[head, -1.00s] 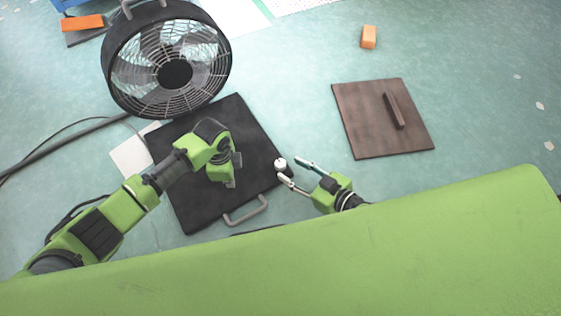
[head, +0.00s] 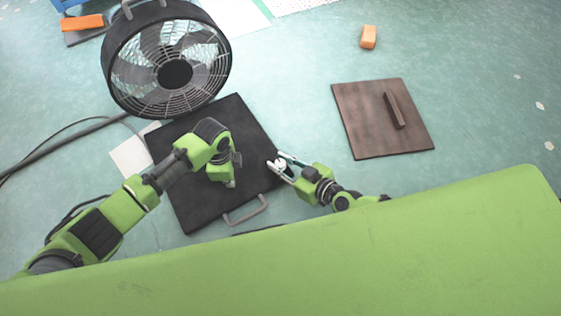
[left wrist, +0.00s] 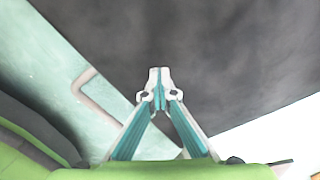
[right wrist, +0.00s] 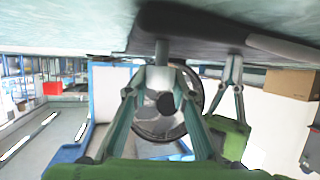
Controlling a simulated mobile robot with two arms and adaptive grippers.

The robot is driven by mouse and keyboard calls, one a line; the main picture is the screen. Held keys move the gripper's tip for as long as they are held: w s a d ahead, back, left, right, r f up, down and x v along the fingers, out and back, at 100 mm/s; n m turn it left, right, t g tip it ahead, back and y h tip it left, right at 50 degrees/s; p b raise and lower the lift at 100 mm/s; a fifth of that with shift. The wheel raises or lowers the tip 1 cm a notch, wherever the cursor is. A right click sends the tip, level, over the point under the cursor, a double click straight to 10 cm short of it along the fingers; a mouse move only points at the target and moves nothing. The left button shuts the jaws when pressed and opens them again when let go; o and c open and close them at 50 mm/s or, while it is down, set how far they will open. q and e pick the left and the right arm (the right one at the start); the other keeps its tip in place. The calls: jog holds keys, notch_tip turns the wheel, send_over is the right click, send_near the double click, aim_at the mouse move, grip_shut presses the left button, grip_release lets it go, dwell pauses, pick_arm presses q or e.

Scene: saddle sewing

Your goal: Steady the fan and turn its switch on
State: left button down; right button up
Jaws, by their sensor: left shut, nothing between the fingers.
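The black round fan (head: 172,70) stands tilted at the back left on a black base plate (head: 200,205).
A metal handle (head: 246,211) is at the plate's front edge. A brown board (head: 365,120) with a dark bar lies to the right. An orange block (head: 369,37) lies behind it. A cable (head: 65,145) runs left. The green surface (head: 330,265) fills the front.

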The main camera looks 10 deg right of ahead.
aim_at(280, 163)
jog(key=shift+a, duration=0.1)
jog(key=shift+a+m+h, duration=0.1)
jog(key=shift+m+h, duration=0.2)
jog(key=shift+m, duration=0.1)
jog(key=shift+m+t+h, duration=0.8)
jog(key=shift+m+h, duration=0.3)
jog(key=shift+h, duration=0.2)
jog(key=o, duration=1.1)
jog(key=shift+d, duration=0.2)
notch_tip(280, 163, up, 10)
